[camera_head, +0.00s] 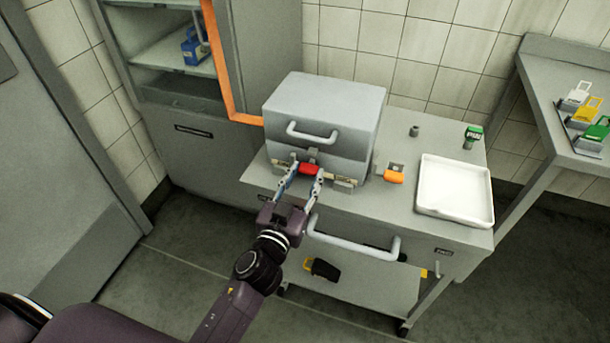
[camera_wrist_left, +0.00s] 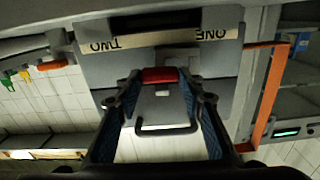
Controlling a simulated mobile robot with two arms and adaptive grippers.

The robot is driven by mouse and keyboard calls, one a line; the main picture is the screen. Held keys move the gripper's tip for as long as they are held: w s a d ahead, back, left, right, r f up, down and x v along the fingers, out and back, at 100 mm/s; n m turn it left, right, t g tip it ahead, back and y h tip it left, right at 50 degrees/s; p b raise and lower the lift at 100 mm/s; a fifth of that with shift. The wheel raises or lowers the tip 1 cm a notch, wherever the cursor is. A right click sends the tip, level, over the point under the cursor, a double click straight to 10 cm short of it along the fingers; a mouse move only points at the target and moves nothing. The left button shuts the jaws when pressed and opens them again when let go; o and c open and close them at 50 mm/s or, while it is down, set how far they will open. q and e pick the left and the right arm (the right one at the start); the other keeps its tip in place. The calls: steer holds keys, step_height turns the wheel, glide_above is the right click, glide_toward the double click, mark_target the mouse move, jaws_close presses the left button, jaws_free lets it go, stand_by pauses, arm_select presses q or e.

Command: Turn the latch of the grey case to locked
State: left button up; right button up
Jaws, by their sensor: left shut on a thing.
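The grey case (camera_head: 328,105) stands on a grey cart, its lid down, with a grey handle on its front. Its red latch (camera_head: 310,169) is low on the front face, between the fingertips of my left gripper (camera_head: 305,175). The gripper is shut on the latch, one finger on each side. In the left wrist view the red latch (camera_wrist_left: 160,75) lies crosswise between the fingertips, in front of the case (camera_wrist_left: 108,72). My right gripper is not in view.
A cart handle (camera_head: 350,248) juts out below. An orange bar (camera_head: 219,65) runs near the case's left.

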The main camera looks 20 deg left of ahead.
arm_select(q)
steer(key=m, duration=0.4)
steer(key=shift+m, duration=0.3)
steer(key=m, duration=0.4)
steer(key=shift+d, duration=0.1)
steer(key=m, duration=0.5)
steer(key=shift+f, duration=0.1)
steer(key=shift+m, duration=1.8)
steer(key=o, duration=1.2)
steer(key=shift+w+f, duration=0.1)
steer(key=shift+c, duration=0.2)
steer(key=s, duration=0.7)
steer(key=shift+s, duration=0.3)
